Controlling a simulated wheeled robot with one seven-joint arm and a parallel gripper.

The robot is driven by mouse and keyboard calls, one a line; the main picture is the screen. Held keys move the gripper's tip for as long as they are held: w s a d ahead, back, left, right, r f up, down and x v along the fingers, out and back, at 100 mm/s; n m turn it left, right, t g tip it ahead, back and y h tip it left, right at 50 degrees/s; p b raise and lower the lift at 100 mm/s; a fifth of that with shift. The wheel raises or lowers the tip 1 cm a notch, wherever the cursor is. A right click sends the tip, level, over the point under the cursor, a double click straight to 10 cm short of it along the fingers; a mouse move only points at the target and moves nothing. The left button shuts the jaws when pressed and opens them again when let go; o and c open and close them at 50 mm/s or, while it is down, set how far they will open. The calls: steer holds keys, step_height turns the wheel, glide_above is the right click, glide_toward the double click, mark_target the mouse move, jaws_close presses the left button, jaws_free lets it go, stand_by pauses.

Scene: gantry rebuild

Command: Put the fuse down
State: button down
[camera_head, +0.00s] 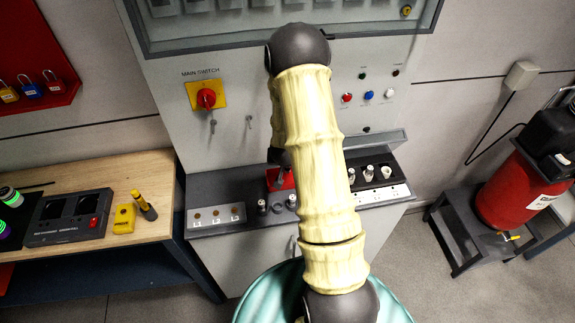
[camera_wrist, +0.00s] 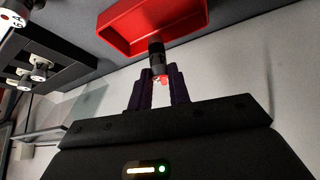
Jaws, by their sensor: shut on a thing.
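My gripper (camera_wrist: 158,80) is shut on a dark cylindrical fuse (camera_wrist: 157,58) with a red and white marked end, seen in the wrist view. The fuse's far end lies at the edge of a shallow red tray (camera_wrist: 194,40); I cannot tell whether they touch. In the head view the red tray (camera_head: 273,183) sits on the dark console shelf, partly behind my arm. The dark gripper end shows just above it, and the fuse is hidden there.
White cylindrical pieces stand in a dark holder (camera_wrist: 55,47) beside the tray. The console (camera_head: 205,187) carries small parts on both sides of my arm. A workbench (camera_head: 160,190) stands left.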

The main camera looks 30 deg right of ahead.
step_height(320, 180, down, 3)
steer(key=shift+r+p, duration=0.15)
steer(key=shift+p, duration=0.2)
steer(key=shift+f+b, duration=0.45)
steer(key=shift+f, duration=0.05)
steer(key=shift+f, duration=0.2)
steer(key=c, duration=1.3)
jaws_free()
steer(key=shift+w, duration=0.1)
